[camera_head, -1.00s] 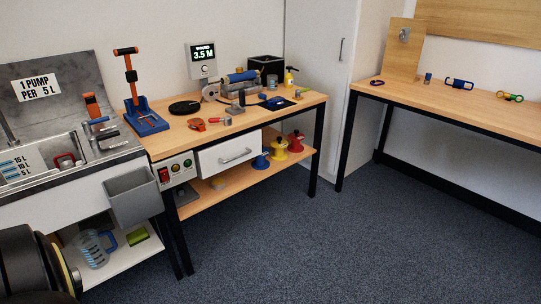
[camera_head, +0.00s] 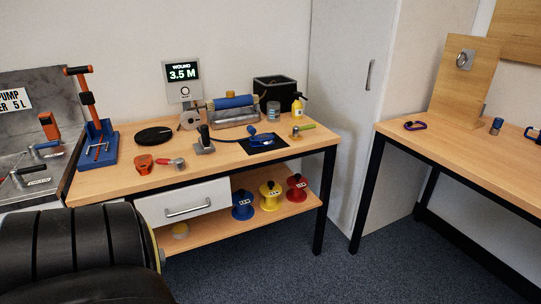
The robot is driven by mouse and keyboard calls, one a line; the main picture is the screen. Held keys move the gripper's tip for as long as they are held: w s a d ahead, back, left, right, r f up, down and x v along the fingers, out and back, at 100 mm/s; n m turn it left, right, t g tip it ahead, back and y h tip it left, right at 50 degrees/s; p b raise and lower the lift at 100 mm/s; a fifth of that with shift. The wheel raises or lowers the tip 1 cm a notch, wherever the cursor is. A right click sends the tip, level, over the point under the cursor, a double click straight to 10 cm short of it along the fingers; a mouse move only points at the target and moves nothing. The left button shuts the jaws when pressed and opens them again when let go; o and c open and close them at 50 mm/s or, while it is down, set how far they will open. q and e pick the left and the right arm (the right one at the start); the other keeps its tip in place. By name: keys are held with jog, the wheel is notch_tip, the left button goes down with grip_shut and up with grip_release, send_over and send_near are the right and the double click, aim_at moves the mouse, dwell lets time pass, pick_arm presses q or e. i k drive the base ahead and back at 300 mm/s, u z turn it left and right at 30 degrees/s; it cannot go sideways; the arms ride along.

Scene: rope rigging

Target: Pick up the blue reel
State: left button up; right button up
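The blue reel (camera_head: 242,206) stands upright on the lower shelf of the middle workbench, under the tabletop and right of the white drawer. It is the leftmost of three reels. A yellow reel (camera_head: 269,196) stands close to its right, and a red reel (camera_head: 297,187) stands right of that. Each reel has a small white label, too small to read. A dark ribbed part of my own body covers the lower left. Neither gripper shows in the view, and nothing touches the blue reel.
The wooden workbench (camera_head: 110,182) carries a winder with a blue roller (camera_head: 233,102), a display (camera_head: 182,72) reading 3.5 M, and tools. The drawer (camera_head: 184,203) is shut. A black bench leg (camera_head: 325,205) stands right of the reels. The carpet ahead is clear.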

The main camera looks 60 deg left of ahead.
aim_at(242, 198)
jog(key=i, duration=1)
jog(key=u, duration=2.3)
